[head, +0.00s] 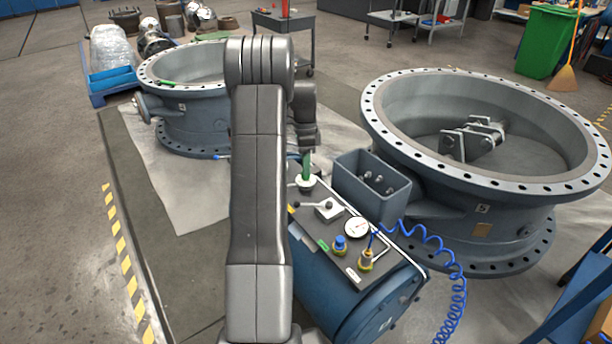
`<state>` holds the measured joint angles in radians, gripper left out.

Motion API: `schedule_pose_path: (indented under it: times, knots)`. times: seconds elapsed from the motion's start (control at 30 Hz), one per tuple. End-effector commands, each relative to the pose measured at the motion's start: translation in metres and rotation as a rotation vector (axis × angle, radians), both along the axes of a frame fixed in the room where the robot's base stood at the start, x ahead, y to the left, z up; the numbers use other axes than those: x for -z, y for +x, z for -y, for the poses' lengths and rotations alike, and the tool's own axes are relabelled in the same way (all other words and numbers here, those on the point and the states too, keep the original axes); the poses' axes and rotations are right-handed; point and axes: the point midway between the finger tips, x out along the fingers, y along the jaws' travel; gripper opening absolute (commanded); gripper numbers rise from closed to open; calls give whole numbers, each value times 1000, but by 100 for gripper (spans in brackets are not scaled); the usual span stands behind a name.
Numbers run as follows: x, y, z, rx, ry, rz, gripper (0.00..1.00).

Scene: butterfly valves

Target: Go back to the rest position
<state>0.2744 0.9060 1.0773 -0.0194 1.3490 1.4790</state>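My arm rises through the middle of the head view and bends over at the top. Its end, my gripper (304,148), points down just above a green upright part (307,166) on the panel of the blue tank (365,302). The fingers are too small and too covered by my arm to show whether they are open or shut, or whether they touch the green part. Two large grey butterfly valves stand on the floor: one at the right (480,215) with a bracket inside its ring, one farther back at the left (195,122).
The tank's panel carries a pressure gauge (357,228), a blue knob (340,245) and a brass fitting (366,260) with a coiled blue hose (455,290). A grey bin (371,188) with bolts stands beside the panel. Open floor lies left.

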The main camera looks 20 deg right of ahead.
Motion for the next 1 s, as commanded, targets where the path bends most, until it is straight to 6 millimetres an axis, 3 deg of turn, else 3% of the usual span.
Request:
schedule_pose_path:
  times: [0.2,0.57,0.77,1.0]
  knots:
    - [-9,1,0,0,0,0,32]
    - [-2,0,0,0,0,-2,32]
    - [26,-5,-1,0,1,-4,32]
    - [73,-15,-3,0,1,-6,32]
